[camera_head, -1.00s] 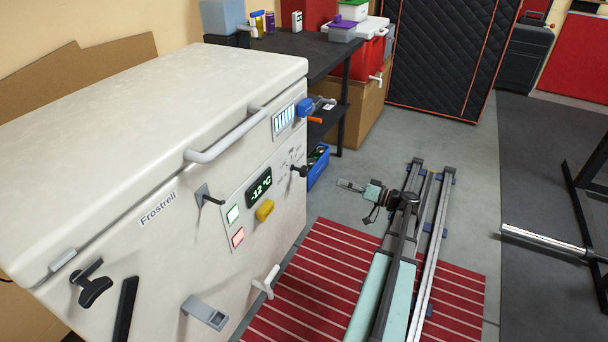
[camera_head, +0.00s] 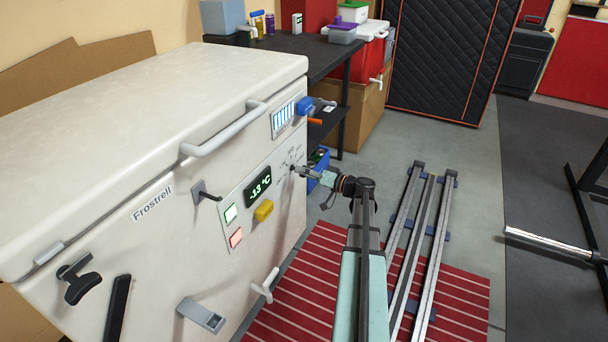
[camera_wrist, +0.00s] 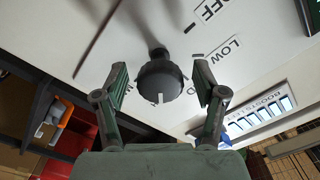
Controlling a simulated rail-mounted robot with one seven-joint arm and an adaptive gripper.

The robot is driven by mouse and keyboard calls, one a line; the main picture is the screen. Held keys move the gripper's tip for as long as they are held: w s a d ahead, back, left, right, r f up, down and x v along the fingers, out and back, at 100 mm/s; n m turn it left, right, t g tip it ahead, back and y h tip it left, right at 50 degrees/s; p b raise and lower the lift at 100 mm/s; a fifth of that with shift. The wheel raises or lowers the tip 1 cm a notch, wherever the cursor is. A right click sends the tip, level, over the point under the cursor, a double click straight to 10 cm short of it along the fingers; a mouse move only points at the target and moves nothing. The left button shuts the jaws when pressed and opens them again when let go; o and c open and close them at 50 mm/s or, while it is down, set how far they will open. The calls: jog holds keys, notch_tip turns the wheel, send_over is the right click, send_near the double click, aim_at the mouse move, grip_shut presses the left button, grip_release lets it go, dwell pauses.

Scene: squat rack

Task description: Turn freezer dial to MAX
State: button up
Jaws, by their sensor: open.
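The white freezer (camera_head: 130,95) stands at the left of the head view. Its freezer dial is a dark round knob with a white pointer line (camera_wrist: 160,80), in the middle of the wrist view. The line points toward the bottom of that picture. OFF and LOW show up and right of the dial; other labels are partly hidden by the fingers and knob. My gripper (camera_wrist: 161,67) is open, with one finger on each side of the knob and small gaps visible. In the head view my gripper (camera_head: 306,172) is at the panel's right end, covering most of the dial.
The panel has a display (camera_head: 259,187) reading about -13 °C, a yellow knob (camera_head: 264,210) and two lit buttons. A hook (camera_head: 205,192) and handles stick out of the front. A dark shelf table (camera_head: 320,55) stands behind.

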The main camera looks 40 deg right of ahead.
jog(key=shift+w, duration=0.1)
jog(key=c, duration=1.2)
jog(key=shift+o, duration=0.2)
jog(key=shift+r+m+p, duration=0.1)
jog(key=shift+m+p, duration=0.2)
jog(key=shift+p, duration=0.05)
jog(key=m+p, duration=0.3)
jog(key=m, duration=0.1)
jog(key=shift+r+p, duration=0.15)
jog(key=shift+p, duration=0.2)
jog(key=shift+m+p, duration=1.6)
jog(key=shift+m, duration=0.6)
